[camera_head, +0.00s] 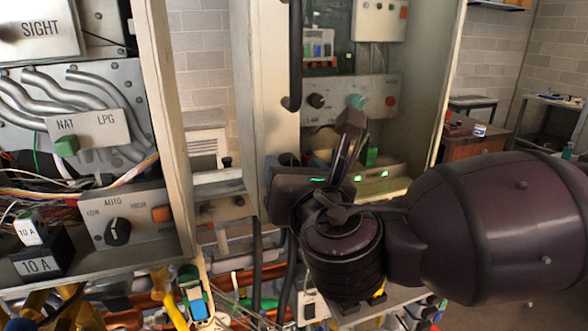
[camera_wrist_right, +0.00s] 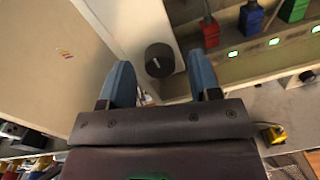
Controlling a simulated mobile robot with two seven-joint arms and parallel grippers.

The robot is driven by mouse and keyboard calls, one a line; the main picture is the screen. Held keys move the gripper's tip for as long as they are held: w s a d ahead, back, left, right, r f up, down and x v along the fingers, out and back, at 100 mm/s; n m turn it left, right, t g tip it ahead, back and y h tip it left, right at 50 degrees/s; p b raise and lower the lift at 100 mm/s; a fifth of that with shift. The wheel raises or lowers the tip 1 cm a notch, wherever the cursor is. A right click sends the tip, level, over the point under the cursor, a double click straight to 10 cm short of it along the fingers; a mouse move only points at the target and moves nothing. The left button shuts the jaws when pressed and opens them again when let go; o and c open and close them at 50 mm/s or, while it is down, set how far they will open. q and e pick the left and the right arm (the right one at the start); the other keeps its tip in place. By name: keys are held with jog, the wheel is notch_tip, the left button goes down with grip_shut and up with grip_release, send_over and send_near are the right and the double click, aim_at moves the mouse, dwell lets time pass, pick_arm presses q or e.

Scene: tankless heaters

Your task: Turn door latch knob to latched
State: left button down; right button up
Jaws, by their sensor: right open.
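The latch knob appears to be a dark round knob (camera_wrist_right: 159,60) on a pale panel edge in the right wrist view. It lies between the two blue-grey fingers of my right gripper (camera_wrist_right: 161,80). The fingers are apart, with a gap on each side of the knob, so they are not closed on it. I cannot read which way the knob points. In the head view my right gripper (camera_head: 316,150) is at the lower part of the open-fronted right cabinet (camera_head: 262,90), and its body hides the knob there. My left gripper is not in view.
The left cabinet holds a NAT/LPG panel (camera_head: 90,128) and an AUTO selector knob (camera_head: 117,232). A panel with knobs and a red button (camera_head: 390,100) sits inside the right cabinet. Pipes and wires crowd the area below. Coloured blocks (camera_wrist_right: 251,20) stand beside the gripper.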

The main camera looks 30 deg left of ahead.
jog(key=c, duration=0.9)
jog(key=shift+m, duration=0.4)
jog(key=shift+d+m+g, duration=0.1)
jog(key=shift+m+g, duration=0.2)
jog(key=shift+m, duration=3.85)
jog(key=shift+m+g, duration=0.3)
jog(key=shift+m, duration=3.85)
